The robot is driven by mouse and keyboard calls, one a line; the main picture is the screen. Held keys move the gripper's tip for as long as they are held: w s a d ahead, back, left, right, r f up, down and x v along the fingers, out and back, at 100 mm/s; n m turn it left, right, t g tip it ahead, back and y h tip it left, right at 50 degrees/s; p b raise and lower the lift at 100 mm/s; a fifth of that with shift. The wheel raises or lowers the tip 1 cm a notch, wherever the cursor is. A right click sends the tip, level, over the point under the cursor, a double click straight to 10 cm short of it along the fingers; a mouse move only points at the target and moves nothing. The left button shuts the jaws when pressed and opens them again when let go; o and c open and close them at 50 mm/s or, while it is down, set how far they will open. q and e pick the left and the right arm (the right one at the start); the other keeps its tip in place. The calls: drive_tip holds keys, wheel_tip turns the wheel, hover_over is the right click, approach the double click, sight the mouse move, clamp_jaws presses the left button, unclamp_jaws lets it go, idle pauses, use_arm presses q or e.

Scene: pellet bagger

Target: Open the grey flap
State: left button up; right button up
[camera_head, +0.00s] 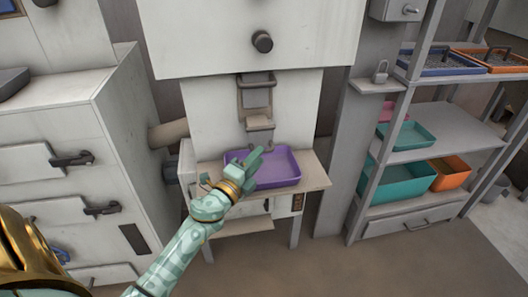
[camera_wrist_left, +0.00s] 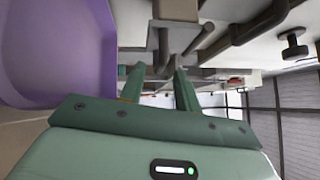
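The grey flap (camera_head: 256,97) hangs on the front of the white machine, below a dark bar and above a small pale lip. Whether it is latched I cannot tell. My left gripper (camera_head: 257,152) is below the flap, over the purple tray's back left part. In the left wrist view its two green fingers (camera_wrist_left: 159,72) are apart with a gap between them. Dark metal bars (camera_wrist_left: 163,48) show just beyond the fingertips; contact cannot be made out. My right gripper is not in view.
The purple tray (camera_head: 278,181) stands on a small ledge (camera_head: 313,170) under the flap. A round dark knob (camera_head: 262,42) sits higher on the machine. A white cabinet (camera_head: 75,170) with handles is at left; a shelf rack (camera_head: 450,135) with coloured bins is at right.

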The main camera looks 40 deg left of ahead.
sight(262, 143)
use_arm(q)
drive_tip(key=shift+w+a+r, duration=0.1)
drive_tip(key=shift+w, duration=0.8)
drive_tip(key=shift+w+a+r, duration=0.1)
drive_tip(key=shift+w, duration=0.8)
drive_tip(key=shift+c, duration=0.3)
